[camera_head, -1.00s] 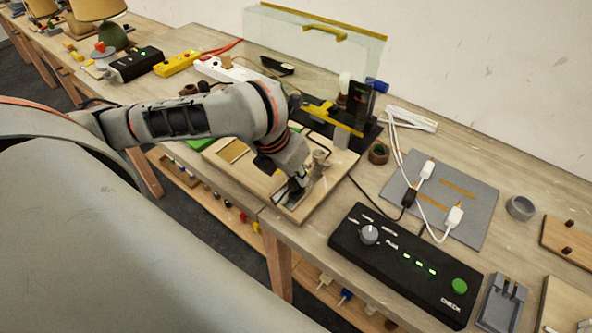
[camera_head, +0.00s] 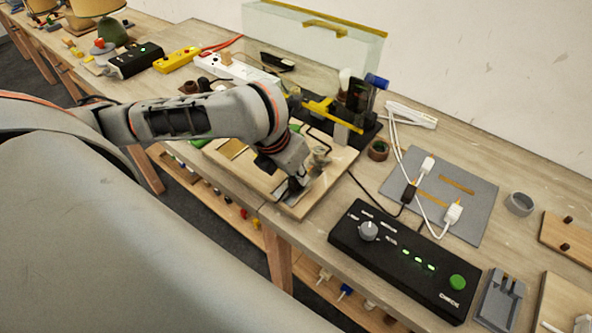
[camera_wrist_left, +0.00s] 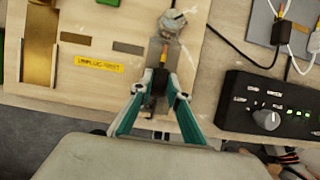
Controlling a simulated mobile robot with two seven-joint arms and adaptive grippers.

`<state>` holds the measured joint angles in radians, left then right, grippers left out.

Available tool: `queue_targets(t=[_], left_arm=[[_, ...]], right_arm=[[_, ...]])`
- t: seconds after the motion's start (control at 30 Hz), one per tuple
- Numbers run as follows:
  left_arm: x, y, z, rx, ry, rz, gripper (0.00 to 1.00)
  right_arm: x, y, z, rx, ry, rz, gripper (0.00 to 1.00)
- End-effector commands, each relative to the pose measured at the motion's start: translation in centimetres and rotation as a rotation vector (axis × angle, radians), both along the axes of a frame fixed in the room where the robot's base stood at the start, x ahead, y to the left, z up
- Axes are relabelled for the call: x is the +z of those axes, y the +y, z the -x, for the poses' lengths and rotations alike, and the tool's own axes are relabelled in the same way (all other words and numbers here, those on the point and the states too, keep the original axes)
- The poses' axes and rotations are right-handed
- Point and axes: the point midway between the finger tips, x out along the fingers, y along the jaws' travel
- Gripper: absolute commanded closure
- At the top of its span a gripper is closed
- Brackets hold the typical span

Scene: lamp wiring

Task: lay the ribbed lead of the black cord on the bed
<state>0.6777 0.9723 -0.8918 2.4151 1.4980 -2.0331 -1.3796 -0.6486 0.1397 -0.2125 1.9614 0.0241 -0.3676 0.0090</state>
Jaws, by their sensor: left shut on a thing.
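My left gripper (camera_head: 292,192) is low over the wooden board (camera_head: 335,178) at the table's front edge. In the left wrist view its teal fingers (camera_wrist_left: 158,84) are closed on a small dark lead end (camera_wrist_left: 158,88) of the black cord. An orange tip (camera_wrist_left: 163,56) shows just beyond the fingers, over a grey metal strip (camera_wrist_left: 176,62) that looks like the bed. Whether the lead touches it, and its ribs, I cannot tell. A metal fitting (camera_wrist_left: 172,22) stands at the strip's far end. The black cord (camera_head: 370,196) runs between the board and the grey mat. My right gripper is not in view.
A black control box (camera_head: 400,262) with a knob and green button stands right of the board. Behind it, a grey mat (camera_head: 470,222) carries white and black plugs. A yellow label (camera_wrist_left: 98,64) reading "UNPLUG FIRST" is left of the strip. A black stand (camera_head: 358,105) rises behind the board.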

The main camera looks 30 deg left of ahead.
Motion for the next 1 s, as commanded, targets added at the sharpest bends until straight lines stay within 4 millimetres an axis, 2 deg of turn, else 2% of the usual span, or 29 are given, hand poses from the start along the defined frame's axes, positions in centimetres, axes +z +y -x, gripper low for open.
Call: queue_targets(t=[0.63, 0.67, 0.73, 1.0], left_arm=[[-0.36, 0.03, -0.01, 0.000, 0.000, -0.001, 1.00], [-0.38, 0.02, -0.02, 0.000, 0.000, 0.000, 0.81], [-0.39, 0.02, -0.02, 0.000, 0.000, 0.000, 0.64], [-0.40, 0.01, -0.02, 0.000, 0.000, 0.000, 0.64]], right_arm=[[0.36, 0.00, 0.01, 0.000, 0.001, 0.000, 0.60], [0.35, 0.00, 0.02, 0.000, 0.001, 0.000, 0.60], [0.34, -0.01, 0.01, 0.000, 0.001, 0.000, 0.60], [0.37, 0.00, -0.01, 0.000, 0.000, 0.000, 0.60]])
